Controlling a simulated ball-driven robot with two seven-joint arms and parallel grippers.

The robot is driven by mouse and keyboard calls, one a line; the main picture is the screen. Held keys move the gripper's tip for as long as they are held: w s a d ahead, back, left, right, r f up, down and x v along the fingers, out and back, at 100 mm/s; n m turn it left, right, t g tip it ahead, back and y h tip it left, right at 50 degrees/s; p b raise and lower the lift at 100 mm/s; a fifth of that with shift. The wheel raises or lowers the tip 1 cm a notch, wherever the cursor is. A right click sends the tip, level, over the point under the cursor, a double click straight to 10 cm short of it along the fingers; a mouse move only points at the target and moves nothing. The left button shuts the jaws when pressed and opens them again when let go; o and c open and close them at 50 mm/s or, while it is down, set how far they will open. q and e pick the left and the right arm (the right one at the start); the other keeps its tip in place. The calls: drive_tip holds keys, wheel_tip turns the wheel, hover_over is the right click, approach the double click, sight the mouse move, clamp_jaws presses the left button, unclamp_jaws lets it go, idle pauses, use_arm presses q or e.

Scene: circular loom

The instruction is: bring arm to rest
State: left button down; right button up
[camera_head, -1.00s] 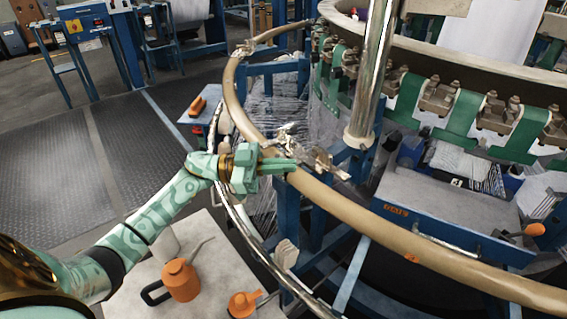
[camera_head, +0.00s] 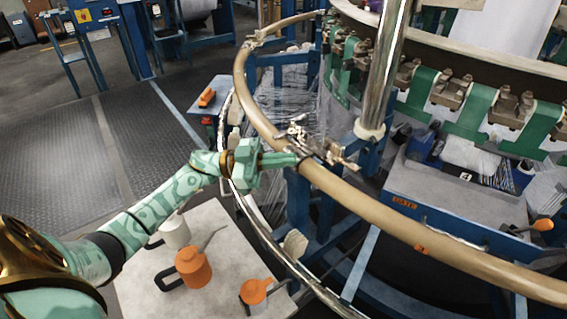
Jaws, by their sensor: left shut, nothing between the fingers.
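My left arm (camera_head: 150,215) comes in from the lower left and stretches toward the loom. My left gripper (camera_head: 292,159) is shut and empty. Its fingertips are at the tan curved rail (camera_head: 380,214) of the loom, close to a metal clamp-like fitting (camera_head: 318,143) on that rail. I cannot tell whether the fingers touch the rail or are just in front of it. My right gripper is not in view.
A light table (camera_head: 222,236) at the lower left holds an orange oil can (camera_head: 193,268), a smaller orange-topped can (camera_head: 254,292) and a white mug (camera_head: 174,232). An upright metal post (camera_head: 384,70) stands behind the rail. Open dark floor (camera_head: 55,150) lies at the left.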

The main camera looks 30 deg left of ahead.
use_arm(q)
drive_tip(key=v, duration=1)
drive_tip(key=shift+r+b, duration=0.3)
drive_tip(key=shift+b, duration=0.05)
drive_tip(key=shift+r, duration=0.1)
